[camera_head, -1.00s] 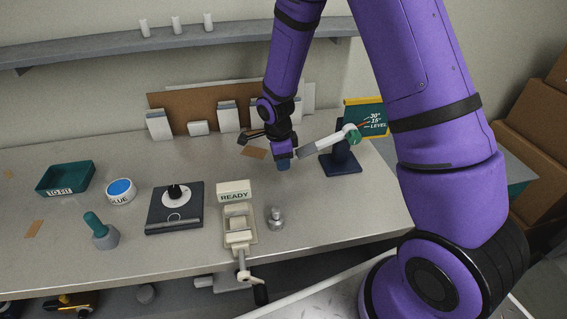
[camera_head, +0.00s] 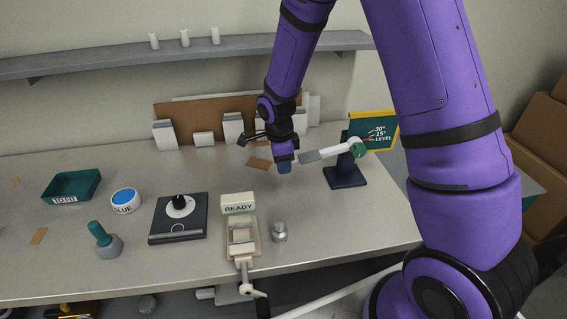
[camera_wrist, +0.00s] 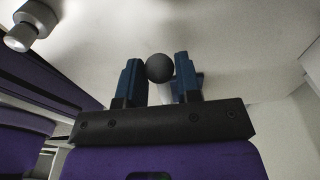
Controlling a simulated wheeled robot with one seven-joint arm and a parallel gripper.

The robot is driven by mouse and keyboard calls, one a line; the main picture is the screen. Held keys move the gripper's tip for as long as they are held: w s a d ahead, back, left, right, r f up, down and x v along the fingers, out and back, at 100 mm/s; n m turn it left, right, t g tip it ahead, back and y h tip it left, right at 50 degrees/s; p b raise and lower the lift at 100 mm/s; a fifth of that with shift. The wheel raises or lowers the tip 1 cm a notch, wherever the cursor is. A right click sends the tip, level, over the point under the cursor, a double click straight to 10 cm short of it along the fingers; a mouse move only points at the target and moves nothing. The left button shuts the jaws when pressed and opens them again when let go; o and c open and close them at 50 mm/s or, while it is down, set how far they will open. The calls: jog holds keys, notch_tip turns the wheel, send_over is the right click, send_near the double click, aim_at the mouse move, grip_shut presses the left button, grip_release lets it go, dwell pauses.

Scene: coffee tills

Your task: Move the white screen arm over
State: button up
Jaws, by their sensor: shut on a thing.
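The white screen arm (camera_head: 328,150) runs left from a green pivot knob (camera_head: 358,150) on a dark blue stand (camera_head: 345,174) at the table's right. It slopes slightly down to the left, ending in a grey part. A green sign (camera_head: 382,131) behind the pivot reads 30°, 15°, LEVEL. My gripper (camera_head: 285,168) is at the arm's left end, above the table. In the wrist view its blue fingers stand either side of a dark ball knob (camera_wrist: 159,68), and I am shut on it. A pale bar shows behind the knob. The head view hides the grip.
A READY fixture with a crank (camera_head: 240,235) and a small metal knob (camera_head: 280,232) stand in front of my gripper. White blocks and a brown board stand behind.

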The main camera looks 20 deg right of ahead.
jog(key=shift+w+a+r, duration=0.1)
jog(key=shift+a+r, duration=0.15)
jog(key=shift+r, duration=1.1)
jog(key=shift+a+r, duration=0.15)
jog(key=shift+r, duration=1.1)
jog(key=o, duration=0.8)
